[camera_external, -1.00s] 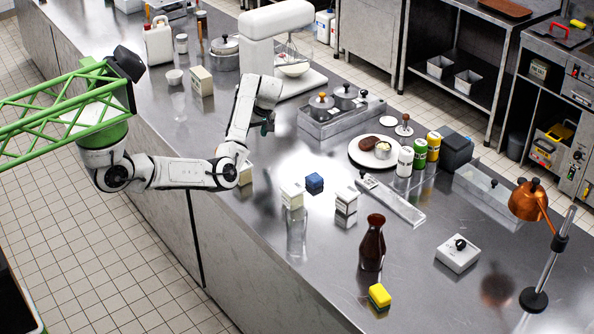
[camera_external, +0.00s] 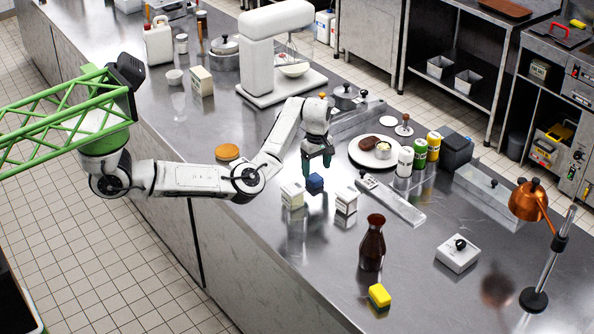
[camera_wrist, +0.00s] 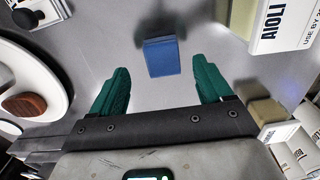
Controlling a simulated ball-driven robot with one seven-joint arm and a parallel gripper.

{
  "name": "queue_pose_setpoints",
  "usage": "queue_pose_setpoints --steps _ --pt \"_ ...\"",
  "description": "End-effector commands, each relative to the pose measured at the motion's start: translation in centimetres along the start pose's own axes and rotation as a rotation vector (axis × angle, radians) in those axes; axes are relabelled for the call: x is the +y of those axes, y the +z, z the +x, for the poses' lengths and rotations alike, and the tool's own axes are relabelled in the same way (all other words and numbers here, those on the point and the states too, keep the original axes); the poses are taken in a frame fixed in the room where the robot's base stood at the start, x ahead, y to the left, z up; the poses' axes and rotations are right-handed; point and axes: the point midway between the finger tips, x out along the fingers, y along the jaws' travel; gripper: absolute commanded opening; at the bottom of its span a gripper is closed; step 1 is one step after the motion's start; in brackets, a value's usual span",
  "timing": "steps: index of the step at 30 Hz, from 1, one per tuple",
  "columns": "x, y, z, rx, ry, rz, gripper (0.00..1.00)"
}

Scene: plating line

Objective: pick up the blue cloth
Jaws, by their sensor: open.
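The blue cloth (camera_external: 315,181) is a small folded block on the steel counter, between two white tubs. My gripper (camera_external: 317,160) has green fingers and hangs just above and behind the cloth in the external view. In the wrist view the cloth (camera_wrist: 161,56) lies centred beyond the fingertips, and my gripper (camera_wrist: 162,82) is open with nothing between its fingers. The fingers look apart from the cloth; the exact height over it is hard to tell.
A white tub (camera_external: 292,195) stands left of the cloth and another tub (camera_external: 346,202) right of it. A plate (camera_external: 366,160) with food lies to the right. A brown bottle (camera_external: 373,243) and a yellow sponge (camera_external: 379,295) stand nearer the front.

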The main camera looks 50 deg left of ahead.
Motion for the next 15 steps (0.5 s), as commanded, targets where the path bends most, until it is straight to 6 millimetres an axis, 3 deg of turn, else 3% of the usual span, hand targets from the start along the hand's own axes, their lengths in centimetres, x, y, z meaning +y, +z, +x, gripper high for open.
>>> queue_pose_setpoints --steps 9,15 --pt "-0.3 -0.3 4.2 0.000 -0.002 0.001 0.79" --pt "-0.3 -0.3 4.8 0.000 -0.001 0.001 0.79"
